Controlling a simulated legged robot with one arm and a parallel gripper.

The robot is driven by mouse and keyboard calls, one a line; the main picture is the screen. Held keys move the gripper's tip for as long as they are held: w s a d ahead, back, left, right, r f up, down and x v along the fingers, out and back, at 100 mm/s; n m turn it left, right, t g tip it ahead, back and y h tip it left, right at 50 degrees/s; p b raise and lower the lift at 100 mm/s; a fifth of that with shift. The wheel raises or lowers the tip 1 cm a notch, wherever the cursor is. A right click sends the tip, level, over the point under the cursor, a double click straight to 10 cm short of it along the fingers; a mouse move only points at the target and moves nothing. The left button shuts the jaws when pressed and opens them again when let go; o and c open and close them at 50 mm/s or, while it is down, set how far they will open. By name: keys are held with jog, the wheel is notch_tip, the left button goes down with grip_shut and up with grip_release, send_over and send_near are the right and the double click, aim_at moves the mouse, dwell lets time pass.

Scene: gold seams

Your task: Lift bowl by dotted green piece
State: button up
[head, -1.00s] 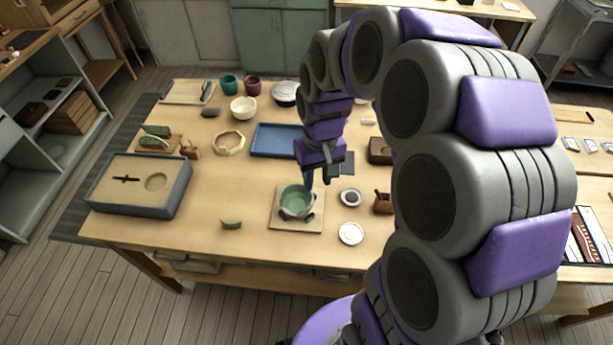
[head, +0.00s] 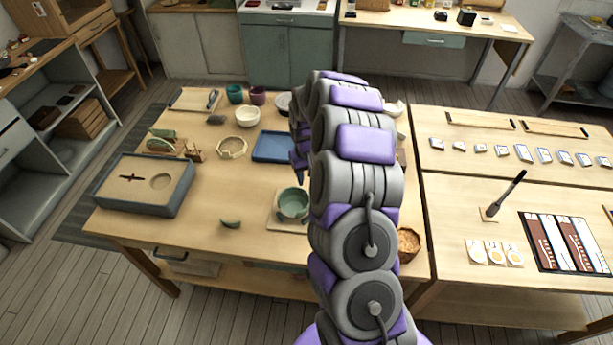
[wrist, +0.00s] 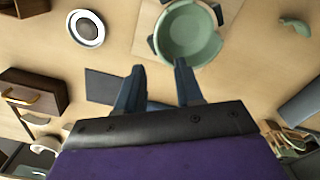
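A green bowl (head: 293,203) sits upright on a square wooden board (head: 277,217) near the table's front. It also shows in the wrist view (wrist: 188,37), with dark blocks against its sides. A curved green piece (head: 231,223) lies on the table left of the board, and it shows at the wrist view's upper right (wrist: 296,26). I cannot make out dots on it. My gripper (wrist: 158,68) is open and empty, its fingertips pointing at the bowl's near rim and apart from it. In the head view my arm hides most of the gripper.
A blue tray (head: 273,147) lies behind the bowl. A grey-rimmed box (head: 147,182) stands at the left. In the wrist view, a white-rimmed dish (wrist: 86,28) and a wooden block with a brass handle (wrist: 32,96) are at the left.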

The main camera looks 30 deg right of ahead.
aim_at(307, 195)
jog(key=shift+s+d+f+b, duration=0.1)
jog(key=shift+d+f+b, duration=0.1)
jog(key=shift+f, duration=0.45)
jog(key=shift+d+f+b, duration=0.15)
jog(key=shift+d+f, duration=0.05)
jog(key=shift+f, duration=0.4)
jog(key=shift+d+f, duration=0.25)
jog(key=shift+f, duration=0.35)
jog(key=shift+a+f+b, duration=0.4)
jog(key=shift+a+f, duration=0.25)
jog(key=shift+f, duration=0.15)
jog(key=shift+a+f, duration=0.15)
jog(key=shift+f, duration=0.4)
jog(key=shift+d+f, duration=0.35)
jog(key=shift+f, duration=0.3)
jog(key=shift+d+f, duration=0.3)
jog(key=shift+f, duration=0.35)
jog(key=shift+a, duration=0.5)
jog(key=shift+c, duration=0.4)
jog(key=shift+d, duration=0.35)
grip_shut()
